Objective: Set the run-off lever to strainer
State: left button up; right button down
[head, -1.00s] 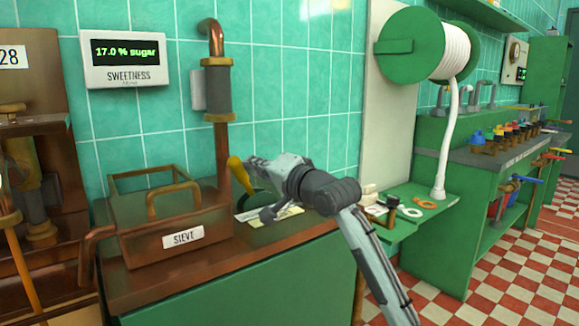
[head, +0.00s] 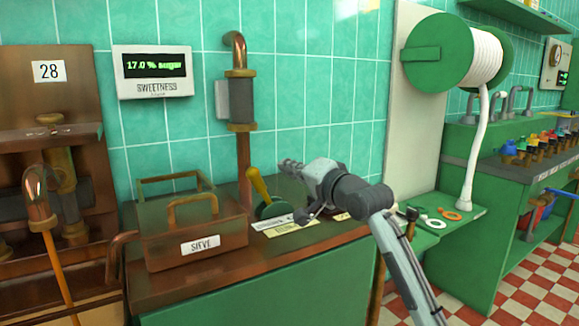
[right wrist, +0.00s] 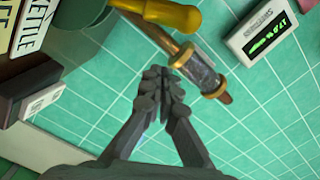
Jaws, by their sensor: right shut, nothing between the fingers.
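The run-off lever has a yellow handle (head: 257,183) on a round green base (head: 273,208) on the brown counter. The handle leans to the left, towards the copper pipe. The handle also shows at the top of the right wrist view (right wrist: 168,14). My right gripper (head: 284,166) is shut and empty, to the right of the handle and apart from it. Its closed fingers (right wrist: 166,86) show in the right wrist view. Label plates (head: 287,226) lie in front of the base; one reads KETTLE in the right wrist view (right wrist: 26,38). My left gripper is out of view.
A copper sieve box (head: 195,232) stands left of the lever. A copper pipe (head: 242,150) rises behind it against the tiled wall. A sweetness display (head: 153,72) reads 17.0 %. A green side shelf (head: 462,228) with small rings is at the right.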

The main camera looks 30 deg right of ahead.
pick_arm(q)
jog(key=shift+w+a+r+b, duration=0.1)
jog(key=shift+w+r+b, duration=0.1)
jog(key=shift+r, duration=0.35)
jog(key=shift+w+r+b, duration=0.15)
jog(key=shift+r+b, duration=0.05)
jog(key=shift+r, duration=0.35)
pick_arm(e)
jog(key=s+d, duration=0.1)
jog(key=s, duration=0.8)
jog(key=shift+s, duration=0.3)
